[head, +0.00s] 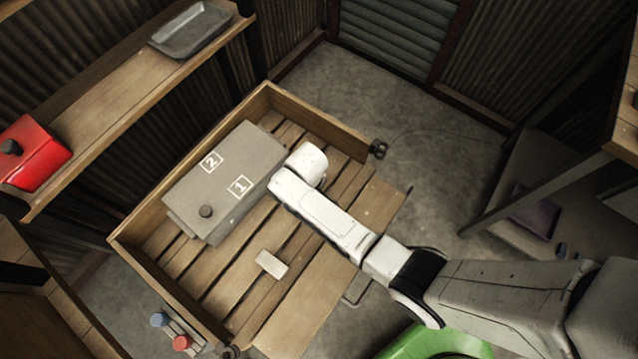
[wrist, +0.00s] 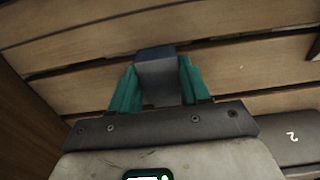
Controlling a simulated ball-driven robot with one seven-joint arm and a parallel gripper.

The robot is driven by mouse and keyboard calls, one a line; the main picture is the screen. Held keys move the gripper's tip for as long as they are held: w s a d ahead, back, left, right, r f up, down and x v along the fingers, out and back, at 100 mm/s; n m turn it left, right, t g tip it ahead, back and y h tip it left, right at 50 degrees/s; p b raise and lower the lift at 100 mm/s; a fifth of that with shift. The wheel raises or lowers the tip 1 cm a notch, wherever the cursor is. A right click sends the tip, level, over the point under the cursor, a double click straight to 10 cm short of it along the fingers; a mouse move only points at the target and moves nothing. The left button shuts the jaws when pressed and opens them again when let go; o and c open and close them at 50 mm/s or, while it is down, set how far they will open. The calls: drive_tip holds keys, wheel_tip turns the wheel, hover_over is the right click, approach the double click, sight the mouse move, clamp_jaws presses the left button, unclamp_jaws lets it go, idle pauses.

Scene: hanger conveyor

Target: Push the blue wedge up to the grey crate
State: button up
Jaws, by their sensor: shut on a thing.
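The wrist view shows my gripper (wrist: 158,82), with its teal fingers closed on the two sides of a small blue-grey block (wrist: 158,76), which I take to be the blue wedge. Its top edge is darker and bluer than its face. It is over the wooden planks; I cannot tell whether it touches them. The grey box marked 1 and 2, with a dark knob (head: 220,185), stands on the planks left of my wrist in the head view. It is the likely grey crate and shows at the lower right in the wrist view (wrist: 285,128). My arm hides the fingers and wedge in the head view.
A pale flat block (head: 271,263) lies on the planks in front of the grey box. Raised wooden sides (head: 318,123) edge the plank bed (head: 305,315). A shelf at the upper left holds a grey tray (head: 190,28) and a red box (head: 32,152). The near right planks are clear.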

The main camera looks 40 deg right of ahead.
drive_tip(key=shift+w, duration=0.25)
drive_tip(key=shift+w+a+b, duration=0.15)
drive_tip(key=shift+w+b, duration=0.15)
drive_tip(key=shift+w, duration=0.05)
drive_tip(key=shift+w+a, duration=0.15)
drive_tip(key=shift+w, duration=0.15)
drive_tip(key=shift+w+a+b, duration=0.1)
drive_tip(key=shift+w+b, duration=0.25)
drive_tip(key=shift+w+a, duration=0.1)
drive_tip(key=shift+w, duration=0.2)
drive_tip(key=shift+w+a+b, duration=0.1)
drive_tip(key=shift+w+b, duration=0.2)
drive_tip(key=shift+b, duration=0.1)
drive_tip(key=shift+w+a, duration=0.1)
drive_tip(key=shift+w, duration=0.25)
